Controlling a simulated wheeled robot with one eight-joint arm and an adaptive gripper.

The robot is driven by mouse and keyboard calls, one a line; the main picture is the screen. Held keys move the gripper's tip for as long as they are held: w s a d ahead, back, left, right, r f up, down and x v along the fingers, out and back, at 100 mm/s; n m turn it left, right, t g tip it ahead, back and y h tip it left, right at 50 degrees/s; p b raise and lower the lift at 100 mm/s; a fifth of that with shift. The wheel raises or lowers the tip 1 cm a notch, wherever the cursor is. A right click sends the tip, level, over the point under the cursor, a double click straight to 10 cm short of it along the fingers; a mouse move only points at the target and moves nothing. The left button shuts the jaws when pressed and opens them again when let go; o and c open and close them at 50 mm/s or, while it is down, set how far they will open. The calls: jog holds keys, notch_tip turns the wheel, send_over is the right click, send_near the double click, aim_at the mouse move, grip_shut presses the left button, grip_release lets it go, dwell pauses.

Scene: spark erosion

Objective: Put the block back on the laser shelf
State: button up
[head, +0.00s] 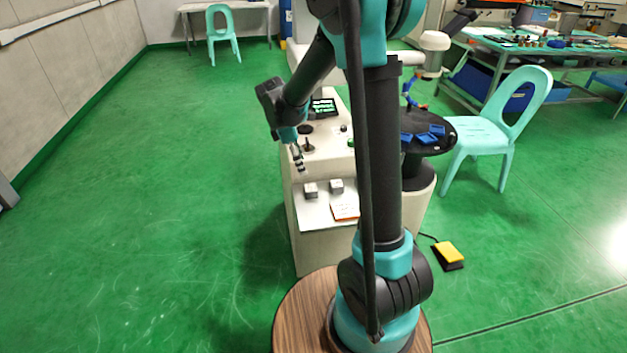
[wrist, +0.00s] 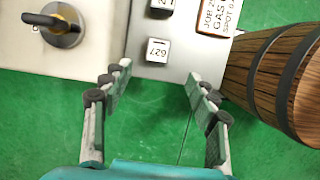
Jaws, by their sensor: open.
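Two small pale cubes stand on a white shelf (head: 316,214) at the front of the cream machine. The left cube (head: 311,190) and the right cube (head: 336,186) are apart. In the wrist view one block (wrist: 157,50) shows the number 627, and a second block (wrist: 161,7) is cut by the top edge. The shelf (wrist: 205,52) also shows there as a pale plate. My gripper (head: 299,159) is open and empty, above the shelf's left part. In the wrist view its fingers (wrist: 160,80) are spread, with the 627 block ahead of them, between their lines.
A printed card (head: 345,205) lies on the shelf beside the cubes. A knob (wrist: 60,25) sticks up from the machine. A round black table (head: 436,142) with blue trays stands right, near a chair (head: 490,128) and a yellow pedal (head: 448,251). The left floor is clear.

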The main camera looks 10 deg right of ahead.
jog(key=s+d+f+m+t+y, duration=0.1)
jog(key=s+d+m, duration=0.3)
jog(key=s+m, duration=0.4)
jog(key=s+d+f+m+t+y, duration=0.2)
jog(key=s+m, duration=0.7)
jog(key=s, duration=0.5)
jog(key=shift+d+m+t, duration=0.3)
jog(key=shift+d+t, duration=0.3)
jog(key=shift+d, duration=0.3)
